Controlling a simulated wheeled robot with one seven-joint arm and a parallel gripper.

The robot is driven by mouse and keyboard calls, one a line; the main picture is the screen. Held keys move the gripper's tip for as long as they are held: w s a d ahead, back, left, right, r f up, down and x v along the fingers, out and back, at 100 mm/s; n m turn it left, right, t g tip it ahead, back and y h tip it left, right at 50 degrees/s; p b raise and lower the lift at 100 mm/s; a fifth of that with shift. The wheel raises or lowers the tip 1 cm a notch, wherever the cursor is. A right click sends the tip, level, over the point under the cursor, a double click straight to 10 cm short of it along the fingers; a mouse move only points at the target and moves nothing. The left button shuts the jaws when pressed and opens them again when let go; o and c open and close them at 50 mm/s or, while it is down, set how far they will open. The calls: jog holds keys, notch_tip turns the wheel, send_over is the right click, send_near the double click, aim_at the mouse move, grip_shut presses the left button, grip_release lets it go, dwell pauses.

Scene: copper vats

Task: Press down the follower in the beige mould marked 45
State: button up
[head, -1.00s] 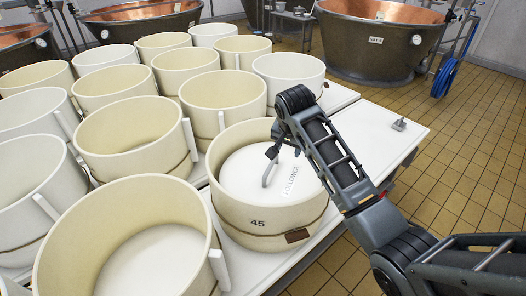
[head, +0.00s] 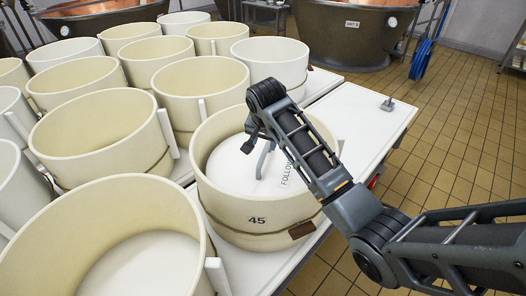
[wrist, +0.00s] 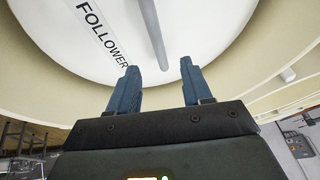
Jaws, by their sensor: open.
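The beige mould marked 45 (head: 257,233) stands upright near the table's front edge in the head view. Inside it lies the white follower (head: 228,170), a flat disc below the rim, with a grey handle (head: 264,160) standing up from it. My gripper (head: 255,145) is over the mould, close to the top of the handle. In the wrist view my gripper (wrist: 158,80) is open, its two blue-grey fingers apart above the white follower (wrist: 70,50), which is labelled FOLLOWER. The grey handle (wrist: 152,32) shows ahead of the gap between the fingers. Contact cannot be told.
Several other beige and white moulds crowd the left, including a large beige mould (head: 185,215) in front and a white mould (head: 290,62) behind. The white table (head: 350,115) is mostly bare to the right. Copper vats (head: 330,45) stand behind on the tiled floor.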

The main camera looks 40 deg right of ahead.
aim_at(264, 153)
jog(key=shift+s+b+x, duration=0.1)
jog(key=shift+b+x, duration=0.2)
jog(key=shift+x, duration=2)
jog(key=shift+s+b+x, duration=0.15)
jog(key=shift+b+x, duration=0.15)
jog(key=shift+x, duration=1.95)
jog(key=shift+a+f, duration=0.15)
grip_shut()
jog(key=shift+s+f, duration=0.15)
jog(key=shift+f, duration=0.15)
jog(key=shift+r+p, duration=0.15)
jog(key=shift+p, duration=0.15)
